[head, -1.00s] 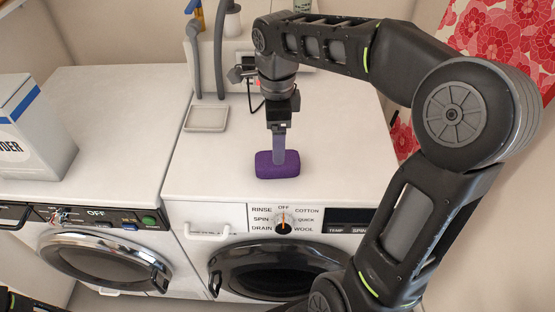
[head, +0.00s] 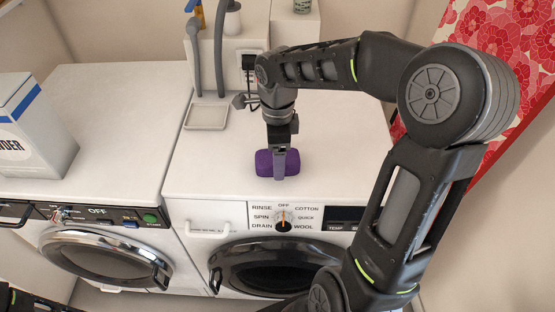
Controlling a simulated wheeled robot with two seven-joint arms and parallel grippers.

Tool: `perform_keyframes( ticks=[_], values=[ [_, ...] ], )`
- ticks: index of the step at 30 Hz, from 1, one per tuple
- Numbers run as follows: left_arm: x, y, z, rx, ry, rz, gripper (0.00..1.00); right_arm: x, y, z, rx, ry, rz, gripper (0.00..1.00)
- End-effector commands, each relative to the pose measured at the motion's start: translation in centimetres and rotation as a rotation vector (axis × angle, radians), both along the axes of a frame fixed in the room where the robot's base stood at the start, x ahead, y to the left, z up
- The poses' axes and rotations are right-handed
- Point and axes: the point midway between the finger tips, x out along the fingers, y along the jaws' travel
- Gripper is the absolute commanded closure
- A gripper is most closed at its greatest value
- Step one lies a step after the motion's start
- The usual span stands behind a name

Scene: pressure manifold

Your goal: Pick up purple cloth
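The purple cloth (head: 263,163) is a small, rounded, folded block. It lies on the white top of the right-hand machine, near its front edge above the dial. My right gripper (head: 279,168) points down at the cloth. One grey finger shows in front of the cloth's near side and hides part of it. The other finger is not visible, so I cannot tell whether the fingers are closed on the cloth. The cloth appears to rest on the machine top. My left gripper is not in view.
A white powder box (head: 38,130) stands on the left machine. A shallow white tray (head: 206,117) sits behind and left of the cloth, near grey hoses (head: 219,60). A red floral panel (head: 490,60) stands at the right. The machine top around the cloth is clear.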

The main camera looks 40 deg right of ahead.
Motion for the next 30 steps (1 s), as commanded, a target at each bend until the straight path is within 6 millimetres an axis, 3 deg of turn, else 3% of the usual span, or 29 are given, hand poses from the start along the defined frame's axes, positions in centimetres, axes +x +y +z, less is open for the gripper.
perform_keyframes(
  ticks=[4,20,30],
  values=[
    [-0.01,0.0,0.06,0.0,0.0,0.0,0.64,0.01,0.02,-0.89,-0.001,-0.001,0.001,0.21],
    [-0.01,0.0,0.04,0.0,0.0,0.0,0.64,0.01,0.0,-0.87,-0.001,-0.001,0.0,0.21],
    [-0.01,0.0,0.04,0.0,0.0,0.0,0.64,0.01,0.0,-0.87,-0.001,-0.001,0.0,0.46]
  ],
)
